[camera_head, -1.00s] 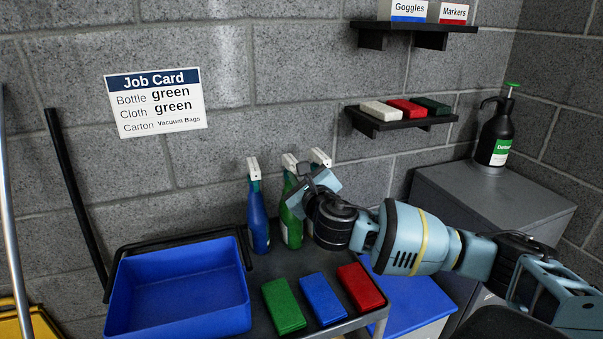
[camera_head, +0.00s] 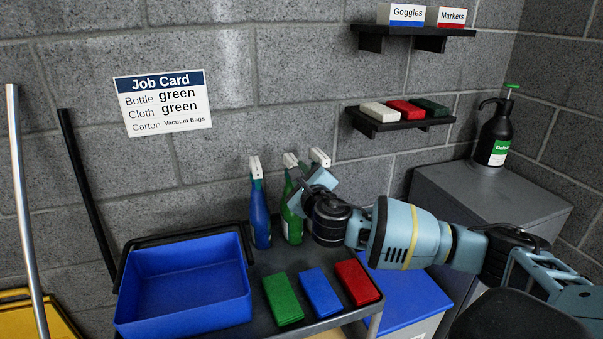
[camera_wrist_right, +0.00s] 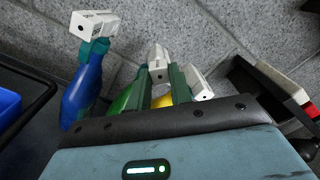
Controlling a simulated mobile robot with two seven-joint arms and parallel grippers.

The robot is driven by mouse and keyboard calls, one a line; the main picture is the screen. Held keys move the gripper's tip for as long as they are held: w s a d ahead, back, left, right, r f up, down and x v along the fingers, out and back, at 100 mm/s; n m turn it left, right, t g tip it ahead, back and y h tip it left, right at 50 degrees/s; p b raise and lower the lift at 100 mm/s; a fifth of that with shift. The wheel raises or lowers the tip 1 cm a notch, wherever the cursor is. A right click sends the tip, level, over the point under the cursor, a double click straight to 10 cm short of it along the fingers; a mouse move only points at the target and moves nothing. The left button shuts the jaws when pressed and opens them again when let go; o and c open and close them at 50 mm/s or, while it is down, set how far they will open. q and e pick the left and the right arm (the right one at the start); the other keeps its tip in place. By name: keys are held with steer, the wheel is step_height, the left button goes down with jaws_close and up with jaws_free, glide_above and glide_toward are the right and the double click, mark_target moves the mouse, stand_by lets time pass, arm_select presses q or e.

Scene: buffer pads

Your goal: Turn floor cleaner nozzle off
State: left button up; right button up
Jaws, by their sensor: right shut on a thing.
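Three spray bottles with white nozzle heads stand in a row at the back of the cart. The blue bottle (camera_head: 260,218) is on the left, also in the wrist view (camera_wrist_right: 80,90). The green bottle (camera_head: 291,220) is in the middle; its white nozzle (camera_head: 290,160) shows above my gripper. The third bottle's nozzle (camera_head: 320,157) is on the right; its yellowish body (camera_wrist_right: 163,101) is mostly hidden. My left gripper is out of view.
A blue tray (camera_head: 183,322) and green, blue and red folded cloths (camera_head: 357,283) lie on the cart. A job card (camera_head: 162,104) on the wall reads green bottle. A shelf (camera_head: 400,124) and a black pump bottle (camera_head: 497,135) are at right.

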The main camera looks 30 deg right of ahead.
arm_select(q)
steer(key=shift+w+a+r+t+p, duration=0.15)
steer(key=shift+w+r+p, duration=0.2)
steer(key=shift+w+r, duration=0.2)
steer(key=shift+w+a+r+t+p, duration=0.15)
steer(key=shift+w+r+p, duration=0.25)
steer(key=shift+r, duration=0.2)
arm_select(e)
steer(key=n, duration=0.9)
steer(key=shift+a+r, duration=0.1)
steer(key=shift+r, duration=0.05)
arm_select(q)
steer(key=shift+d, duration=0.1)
arm_select(e)
steer(key=o, duration=0.6)
steer(key=shift+c, duration=0.2)
steer(key=shift+s, duration=0.1)
steer(key=v, duration=0.7)
